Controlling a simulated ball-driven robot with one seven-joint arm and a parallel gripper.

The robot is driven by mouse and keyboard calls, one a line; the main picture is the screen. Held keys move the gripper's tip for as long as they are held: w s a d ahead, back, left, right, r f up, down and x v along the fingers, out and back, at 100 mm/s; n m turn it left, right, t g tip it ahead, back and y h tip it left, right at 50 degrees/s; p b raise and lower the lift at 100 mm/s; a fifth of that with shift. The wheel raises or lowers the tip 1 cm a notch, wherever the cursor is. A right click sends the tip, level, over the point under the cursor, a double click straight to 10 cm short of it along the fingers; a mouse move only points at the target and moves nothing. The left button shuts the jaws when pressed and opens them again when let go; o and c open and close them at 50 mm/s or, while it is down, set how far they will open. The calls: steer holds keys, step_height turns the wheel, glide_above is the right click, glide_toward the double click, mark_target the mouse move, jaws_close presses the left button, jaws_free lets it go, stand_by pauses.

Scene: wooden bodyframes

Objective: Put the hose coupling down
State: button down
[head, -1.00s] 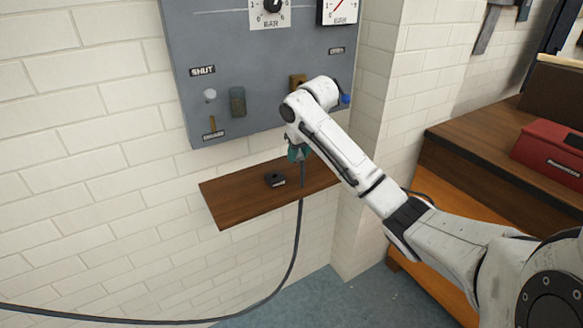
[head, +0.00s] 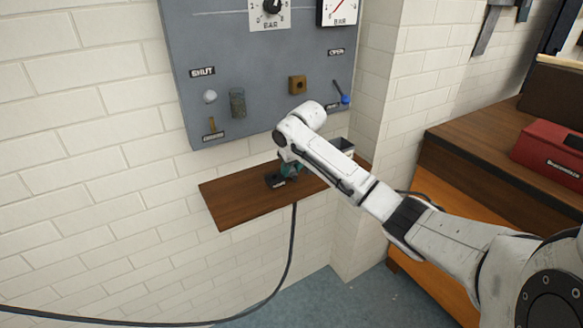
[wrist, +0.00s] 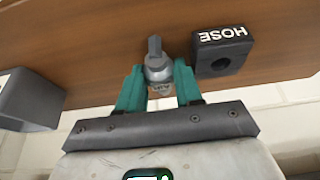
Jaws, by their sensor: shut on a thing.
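The hose coupling (wrist: 158,68) is a grey metal fitting with a narrow tip, marked with letters I cannot fully read. My gripper (wrist: 158,88) has teal fingers shut on its two sides in the wrist view. In the head view my gripper (head: 288,170) is low over the wooden shelf (head: 235,202), and my arm hides most of the coupling. A black hose (head: 292,245) hangs down from there. A black holder labelled HOSE (wrist: 224,52), with a round hole, is just right of the coupling in the wrist view, apart from it. The holder shows partly in the head view (head: 272,181).
A grey open box (wrist: 28,100) is at the left of the wrist view; it stands at the shelf's right end in the head view (head: 342,144). Above is a grey panel (head: 265,110) with gauges, knobs and levers. The shelf's left part is clear.

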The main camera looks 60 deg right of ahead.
steer(key=c, duration=1)
jaws_free()
steer(key=shift+c, duration=0.2)
